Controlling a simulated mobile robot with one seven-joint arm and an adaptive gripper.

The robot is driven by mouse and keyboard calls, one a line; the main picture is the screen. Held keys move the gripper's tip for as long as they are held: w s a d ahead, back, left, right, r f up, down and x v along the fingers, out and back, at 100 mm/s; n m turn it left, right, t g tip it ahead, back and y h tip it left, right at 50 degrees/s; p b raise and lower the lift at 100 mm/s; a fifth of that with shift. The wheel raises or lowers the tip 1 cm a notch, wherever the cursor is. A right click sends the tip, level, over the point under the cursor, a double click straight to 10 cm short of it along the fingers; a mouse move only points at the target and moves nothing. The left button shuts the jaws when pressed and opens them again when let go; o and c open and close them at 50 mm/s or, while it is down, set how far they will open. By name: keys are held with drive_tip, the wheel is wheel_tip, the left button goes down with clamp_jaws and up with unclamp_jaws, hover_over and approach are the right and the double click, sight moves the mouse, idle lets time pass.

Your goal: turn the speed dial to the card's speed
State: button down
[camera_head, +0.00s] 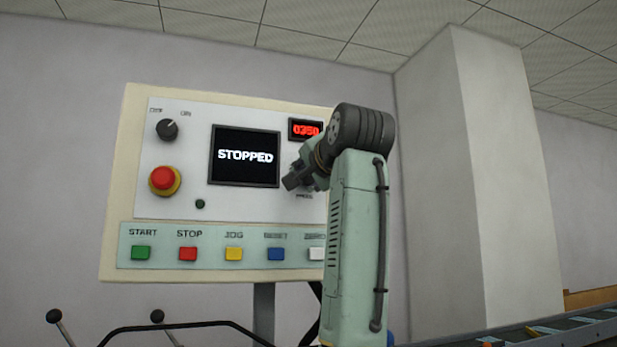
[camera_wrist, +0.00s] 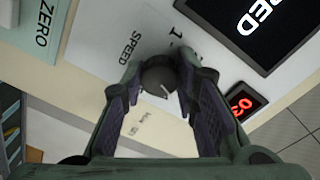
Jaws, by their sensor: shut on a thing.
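The speed dial (camera_wrist: 160,76) is a dark round knob with a white pointer line, on a white panel face with the word SPEED beside it in the wrist view. My gripper (camera_wrist: 161,84) is shut on the dial, one finger on each side. In the head view my gripper (camera_head: 300,176) reaches the panel right of the screen and hides the dial. A small red number display (camera_head: 305,130) sits above it; its digits look like 0350 but are blurred. No speed card can be made out in either view.
The control panel (camera_head: 114,240) carries a black screen (camera_head: 245,156) reading STOPPED, an off/on knob (camera_head: 167,130), a red emergency button (camera_head: 164,180) and a bottom row of coloured buttons. Levers stand below at left. A pillar (camera_head: 505,170) and a conveyor (camera_head: 560,325) are at right.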

drive_tip(key=m, duration=0.5)
drive_tip(key=shift+m, duration=0.4)
idle(0.3)
drive_tip(key=c, duration=1.2)
unclamp_jaws()
drive_tip(key=shift+c, duration=0.2)
drive_tip(key=v, duration=1.2)
drive_tip(key=shift+r, duration=0.15)
drive_tip(key=shift+s+d, duration=0.1)
